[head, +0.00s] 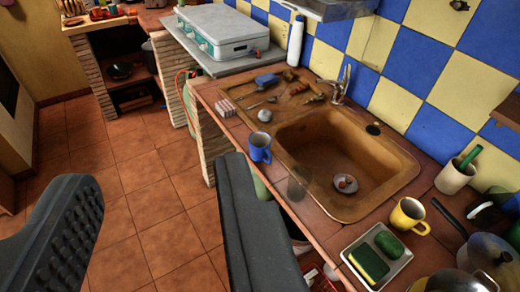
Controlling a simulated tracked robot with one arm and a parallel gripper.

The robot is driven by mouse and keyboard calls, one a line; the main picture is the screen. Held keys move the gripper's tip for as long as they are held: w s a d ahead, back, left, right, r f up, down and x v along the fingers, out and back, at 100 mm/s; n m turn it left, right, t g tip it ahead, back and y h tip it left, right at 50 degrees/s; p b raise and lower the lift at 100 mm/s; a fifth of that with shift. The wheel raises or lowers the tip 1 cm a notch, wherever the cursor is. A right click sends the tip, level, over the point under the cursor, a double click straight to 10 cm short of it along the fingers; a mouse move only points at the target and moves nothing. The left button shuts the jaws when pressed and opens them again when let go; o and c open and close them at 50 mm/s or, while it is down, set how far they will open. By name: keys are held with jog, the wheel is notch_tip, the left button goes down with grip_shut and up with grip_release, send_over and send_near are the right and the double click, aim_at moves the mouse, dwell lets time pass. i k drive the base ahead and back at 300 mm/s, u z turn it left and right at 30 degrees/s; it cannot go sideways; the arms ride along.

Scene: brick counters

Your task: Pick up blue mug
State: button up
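The blue mug (260,148) stands upright at the front edge of the tiled counter, just left of the brown sink. My gripper (165,215) is open, with its two dark fingers wide apart and nothing between them. The right finger reaches up close below the mug in the picture; the left finger is far off over the floor. I cannot tell the distance in depth between the right finger and the mug.
The brown sink (335,150) holds a small dish. A clear glass (299,183) stands by its front rim. A yellow mug (409,216) and a sponge tray (376,256) are at the right. The tiled floor (140,170) is clear.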

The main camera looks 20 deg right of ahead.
aim_at(259, 143)
jog(key=u, duration=0.1)
jog(key=i, duration=1)
jog(key=z, duration=0.1)
